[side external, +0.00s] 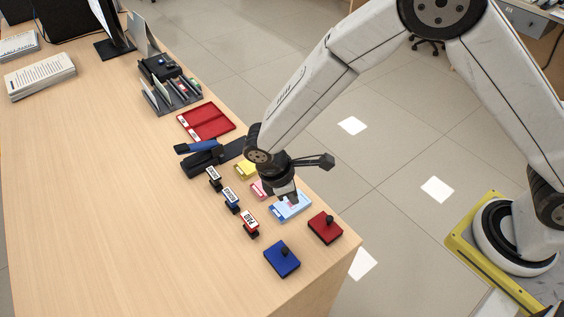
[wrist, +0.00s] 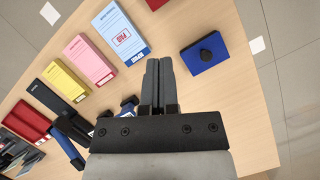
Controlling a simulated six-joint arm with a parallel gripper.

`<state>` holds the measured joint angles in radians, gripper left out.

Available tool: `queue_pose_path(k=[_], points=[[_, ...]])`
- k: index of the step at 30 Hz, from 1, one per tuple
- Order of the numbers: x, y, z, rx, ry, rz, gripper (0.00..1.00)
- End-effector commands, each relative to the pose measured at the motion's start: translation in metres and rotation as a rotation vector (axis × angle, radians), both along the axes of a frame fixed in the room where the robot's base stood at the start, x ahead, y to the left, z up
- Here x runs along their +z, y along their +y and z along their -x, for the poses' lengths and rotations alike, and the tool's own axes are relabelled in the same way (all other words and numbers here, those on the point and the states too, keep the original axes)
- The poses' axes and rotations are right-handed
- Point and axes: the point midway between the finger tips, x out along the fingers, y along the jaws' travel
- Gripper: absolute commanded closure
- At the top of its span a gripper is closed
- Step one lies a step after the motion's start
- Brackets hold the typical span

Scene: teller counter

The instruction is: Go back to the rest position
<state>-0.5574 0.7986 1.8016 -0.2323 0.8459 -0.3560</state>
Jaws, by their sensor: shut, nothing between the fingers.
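My gripper (side external: 287,196) is shut and empty, its fingers pointing down over the counter near the light blue slip pad (side external: 290,207). In the wrist view my gripper (wrist: 158,63) shows both fingers together with nothing between them. The light blue slip pad (wrist: 122,38) carries a red boxed stamp mark. Its gap below my fingertips cannot be judged exactly. A blue ink pad with a black knob (wrist: 205,57) lies to the right of the fingers, apart from them.
Three stamps (side external: 231,200) stand left of my gripper. Pink (side external: 259,190) and yellow (side external: 244,170) pads, a blue-handled stapler (side external: 200,147), a red tray (side external: 207,121) and a red ink pad (side external: 325,228) are nearby.

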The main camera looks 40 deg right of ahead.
Motion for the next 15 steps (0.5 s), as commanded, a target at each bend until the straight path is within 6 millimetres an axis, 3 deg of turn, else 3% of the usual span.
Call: queue_pose_path(k=[7, 15], points=[[0.017, -0.020, -0.002, -0.101, -0.043, -0.038, 1.00], [0.055, -0.069, 0.003, -0.356, -0.156, -0.126, 1.00]])
